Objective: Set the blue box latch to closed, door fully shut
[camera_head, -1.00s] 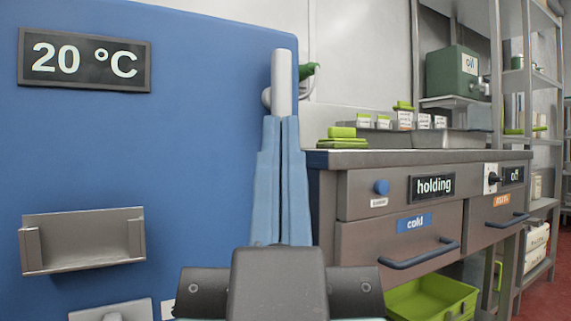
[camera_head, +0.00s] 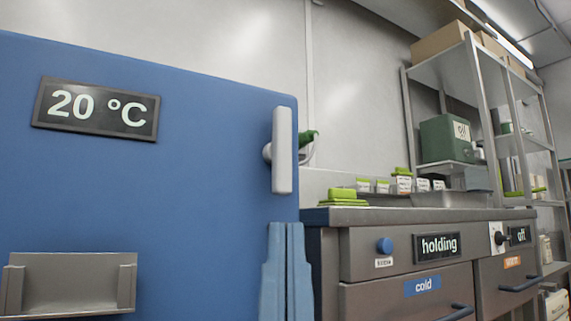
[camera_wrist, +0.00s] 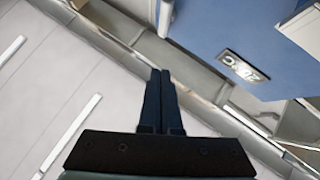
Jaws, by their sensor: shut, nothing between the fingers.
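The blue box (camera_head: 140,200) fills the left of the head view. Its front bears a "20 °C" display (camera_head: 97,108) and a grey tray-like holder (camera_head: 65,284). The pale grey latch handle (camera_head: 282,150) stands upright near the door's right edge. I cannot tell whether the door is fully shut. My gripper (camera_head: 286,226) is shut and empty, its light blue fingers pointing up just below the handle in the picture, apart from it.
A steel counter (camera_head: 400,215) with drawers stands right of the box. Green-lidded containers (camera_head: 403,182) and a green-handled object (camera_head: 306,138) are near the handle. A metal shelf (camera_head: 470,80) stands further right. Bare wall lies above the counter.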

